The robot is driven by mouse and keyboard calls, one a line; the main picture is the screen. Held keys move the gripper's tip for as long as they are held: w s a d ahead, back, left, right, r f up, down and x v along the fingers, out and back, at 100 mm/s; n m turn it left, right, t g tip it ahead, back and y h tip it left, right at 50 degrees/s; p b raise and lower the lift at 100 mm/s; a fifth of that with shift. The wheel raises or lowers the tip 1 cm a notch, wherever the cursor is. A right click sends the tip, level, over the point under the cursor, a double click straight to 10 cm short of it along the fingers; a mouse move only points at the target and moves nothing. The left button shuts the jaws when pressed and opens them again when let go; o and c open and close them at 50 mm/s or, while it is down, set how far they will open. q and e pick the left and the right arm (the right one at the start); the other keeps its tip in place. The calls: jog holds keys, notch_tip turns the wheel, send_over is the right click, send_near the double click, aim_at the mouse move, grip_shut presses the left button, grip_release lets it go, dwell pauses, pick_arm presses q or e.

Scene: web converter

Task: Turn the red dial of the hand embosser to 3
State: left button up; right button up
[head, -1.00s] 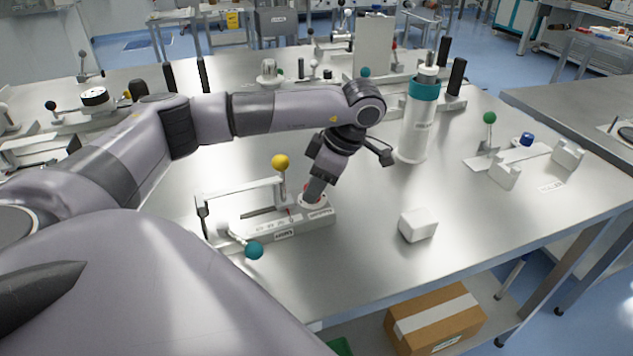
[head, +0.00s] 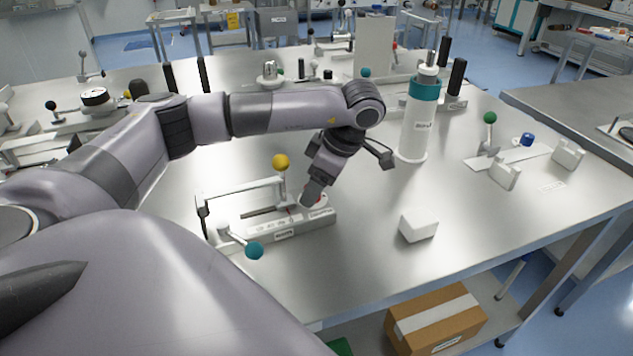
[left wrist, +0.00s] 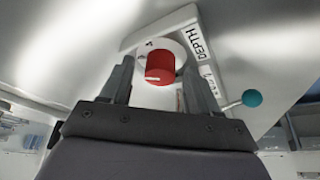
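The hand embosser (head: 262,232) is a light-grey device near the table's front edge, with a yellow-ball lever (head: 281,163) and a teal-ball lever (head: 253,251). Its red dial shows only as a sliver in the head view, mostly hidden by my left gripper (head: 309,196). In the left wrist view the red dial (left wrist: 160,66) stands between my two fingers, with a white mark on its near, lower edge. Gaps seem to show between dial and fingers, so the gripper looks open around it. My right gripper is out of view.
A white block (head: 418,225) lies right of the embosser. A tall white cylinder with a teal band (head: 424,88) stands behind it. A green-ball lever device (head: 489,133) is further right. The front right of the table is clear. A cardboard box (head: 436,318) sits below.

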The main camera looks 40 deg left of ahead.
pick_arm(q)
jog(key=v, duration=0.7)
jog(key=shift+p, duration=0.4)
jog(key=shift+d, duration=0.1)
